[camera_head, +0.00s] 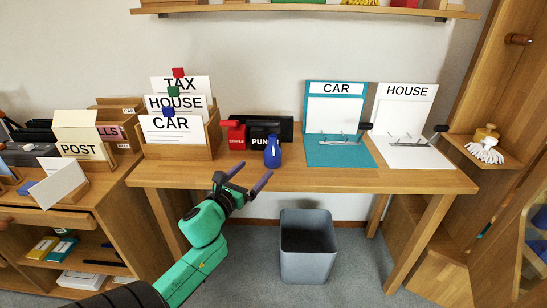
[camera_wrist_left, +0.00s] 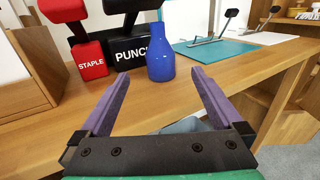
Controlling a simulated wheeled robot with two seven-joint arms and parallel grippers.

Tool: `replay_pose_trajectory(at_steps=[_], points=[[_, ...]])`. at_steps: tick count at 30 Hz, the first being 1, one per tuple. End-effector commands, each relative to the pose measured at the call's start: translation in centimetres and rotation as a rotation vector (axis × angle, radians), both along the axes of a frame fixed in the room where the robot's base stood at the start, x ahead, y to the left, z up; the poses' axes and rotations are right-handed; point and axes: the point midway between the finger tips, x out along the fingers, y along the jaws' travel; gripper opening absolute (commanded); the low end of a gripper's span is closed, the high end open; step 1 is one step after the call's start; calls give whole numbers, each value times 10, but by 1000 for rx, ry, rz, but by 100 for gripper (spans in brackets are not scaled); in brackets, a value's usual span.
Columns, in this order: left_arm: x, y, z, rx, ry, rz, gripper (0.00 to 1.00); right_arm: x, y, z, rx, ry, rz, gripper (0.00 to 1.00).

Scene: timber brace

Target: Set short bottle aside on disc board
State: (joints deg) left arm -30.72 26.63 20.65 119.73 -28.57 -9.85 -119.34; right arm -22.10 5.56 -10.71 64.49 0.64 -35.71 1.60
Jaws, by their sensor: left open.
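A short blue bottle (camera_head: 272,152) stands upright near the front edge of the wooden desk, in front of the black punch. In the left wrist view the bottle (camera_wrist_left: 160,55) stands straight ahead, beyond and between my fingertips, untouched. My left gripper (camera_head: 251,174) is open and empty in front of the desk edge, its purple fingers (camera_wrist_left: 159,85) pointing at the bottle. I cannot identify a disc board; a teal board (camera_head: 338,150) labelled CAR and a white one (camera_head: 405,153) labelled HOUSE lie to the right. My right gripper is not in view.
A red stapler (camera_head: 236,136) and black punch (camera_head: 266,130) stand close behind the bottle. A wooden file holder (camera_head: 181,150) with labelled cards is on the left. A grey bin (camera_head: 306,250) stands below the desk. Bare desk (camera_head: 300,178) runs along the front.

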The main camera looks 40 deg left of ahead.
Motion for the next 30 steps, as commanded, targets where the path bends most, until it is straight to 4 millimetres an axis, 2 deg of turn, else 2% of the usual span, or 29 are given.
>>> replay_pose_trajectory(at_steps=[3, 11, 16, 19, 25, 29, 30], points=[[30, 6, 2, 0, -5, 0, 100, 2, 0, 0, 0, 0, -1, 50], [63, 13, 0, -6, -2, 0, 100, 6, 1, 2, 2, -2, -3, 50], [93, 19, 0, -5, -3, 0, 100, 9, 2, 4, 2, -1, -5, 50], [102, 21, 0, -5, -1, -1, 100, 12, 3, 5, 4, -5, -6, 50], [102, 21, -1, -6, 1, -1, 100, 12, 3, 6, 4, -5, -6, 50], [102, 21, -1, -6, 1, -1, 50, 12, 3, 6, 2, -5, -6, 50], [102, 21, -1, -6, 1, -1, 35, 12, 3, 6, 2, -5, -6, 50]])
